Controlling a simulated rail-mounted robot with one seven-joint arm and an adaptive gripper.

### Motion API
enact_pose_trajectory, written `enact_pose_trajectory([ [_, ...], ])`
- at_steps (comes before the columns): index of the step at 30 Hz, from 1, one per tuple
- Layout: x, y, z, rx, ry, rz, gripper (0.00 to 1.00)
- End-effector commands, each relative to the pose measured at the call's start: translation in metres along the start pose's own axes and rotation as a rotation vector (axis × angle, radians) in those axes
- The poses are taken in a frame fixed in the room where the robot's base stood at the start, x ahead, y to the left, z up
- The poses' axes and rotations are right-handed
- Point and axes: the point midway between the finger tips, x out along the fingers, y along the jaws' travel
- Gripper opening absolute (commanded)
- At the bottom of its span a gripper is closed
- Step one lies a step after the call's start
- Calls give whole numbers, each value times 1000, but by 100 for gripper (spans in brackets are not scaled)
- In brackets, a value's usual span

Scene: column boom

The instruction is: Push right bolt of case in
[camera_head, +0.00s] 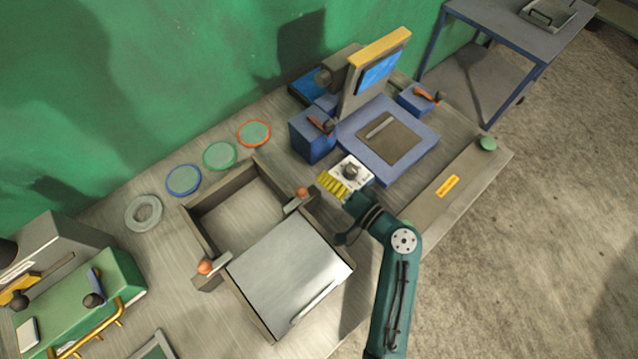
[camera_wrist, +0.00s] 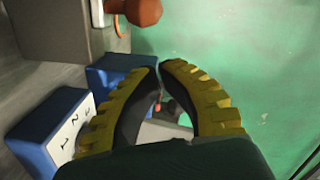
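The case (camera_head: 192,232) is an open-topped box in the middle of the bench, with a grey metal lid (camera_head: 290,265) over its near part. Two bolts with orange knobs sit at its sides: the right bolt (camera_head: 303,192) and the left bolt (camera_head: 205,267). My gripper (camera_head: 332,186) is a short way to the right of the right bolt, apart from it. In the wrist view, my gripper's yellow-padded fingers (camera_wrist: 160,70) have their tips nearly together, with nothing held between them. An orange knob (camera_wrist: 141,10) shows just beyond the tips, beside a grey block.
A white box with a dark knob (camera_head: 351,170) stands close beside my gripper. Behind it are a blue block with a lever (camera_head: 313,140) and a screen (camera_head: 380,70). Several coloured rings (camera_head: 184,181) lie behind the case. A green device (camera_head: 80,300) stands at left.

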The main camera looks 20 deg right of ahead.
Motion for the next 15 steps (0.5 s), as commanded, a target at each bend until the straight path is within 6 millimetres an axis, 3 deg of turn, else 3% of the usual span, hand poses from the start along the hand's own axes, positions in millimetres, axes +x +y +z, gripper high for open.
enact_pose_trajectory([
  [9, -74, 0, -4, 1, 3, 1, 0],
  [15, -98, -1, -4, 0, 1, 0, 0],
])
